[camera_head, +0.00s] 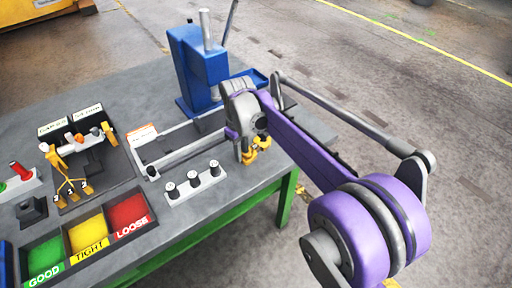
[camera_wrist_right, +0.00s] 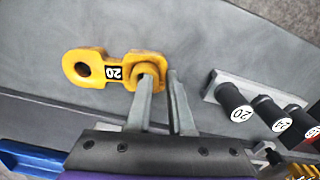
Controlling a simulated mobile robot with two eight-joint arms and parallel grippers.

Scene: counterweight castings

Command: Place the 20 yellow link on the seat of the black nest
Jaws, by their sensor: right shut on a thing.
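My right gripper (camera_head: 251,148) hangs over the front right part of the bench. In the right wrist view its fingers (camera_wrist_right: 163,85) are at one eye of the yellow link marked 20 (camera_wrist_right: 117,70), shut on that end; the link's other eye sticks out free. In the head view only a bit of this link (camera_head: 258,142) shows below the fingers. A small black block (camera_head: 32,211) stands at the left of the bench, and a black stepped piece (camera_head: 92,160) lies on the dark board; I cannot tell which is the nest. My left gripper is not in view.
A white rack with several black plugs (camera_head: 194,182) stands left of the gripper. A blue press (camera_head: 198,65) stands at the back. Green, yellow and red bins (camera_head: 88,236) line the front left. Several yellow links (camera_head: 70,187) lie on the dark board.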

